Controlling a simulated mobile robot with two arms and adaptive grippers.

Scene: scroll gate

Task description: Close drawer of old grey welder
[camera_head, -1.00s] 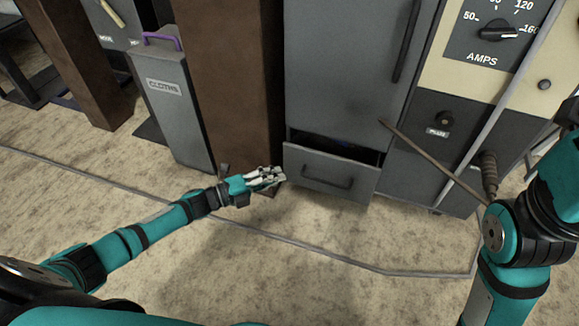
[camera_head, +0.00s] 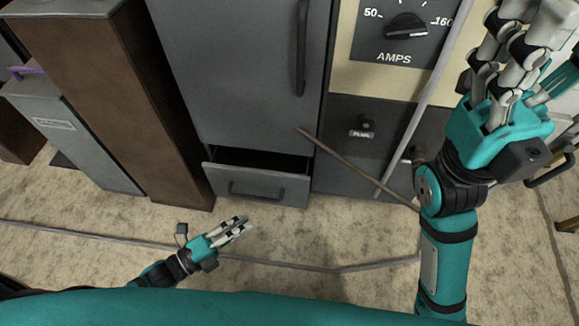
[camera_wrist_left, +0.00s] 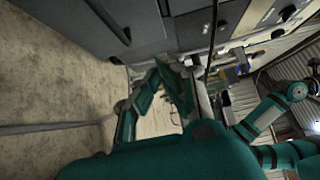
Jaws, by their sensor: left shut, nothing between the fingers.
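The old grey welder (camera_head: 235,75) stands in front of me in the head view, with an AMPS dial panel on its right side. Its low drawer (camera_head: 225,180) is pulled partly out; a dark gap shows behind its front, and a dark handle (camera_head: 258,193) crosses the front. My left gripper (camera_head: 245,226) is shut and empty, just in front of and below the drawer front in the picture, apart from it. My right gripper (camera_head: 515,50) is raised at the upper right, its fingertips partly cut off by the frame.
A brown post (camera_head: 120,90) and a grey cloths bin (camera_head: 75,140) stand left of the welder. A thin brown rod (camera_head: 350,165) slants before the welder's lower right. A cable (camera_head: 90,234) lies across the otherwise open floor.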

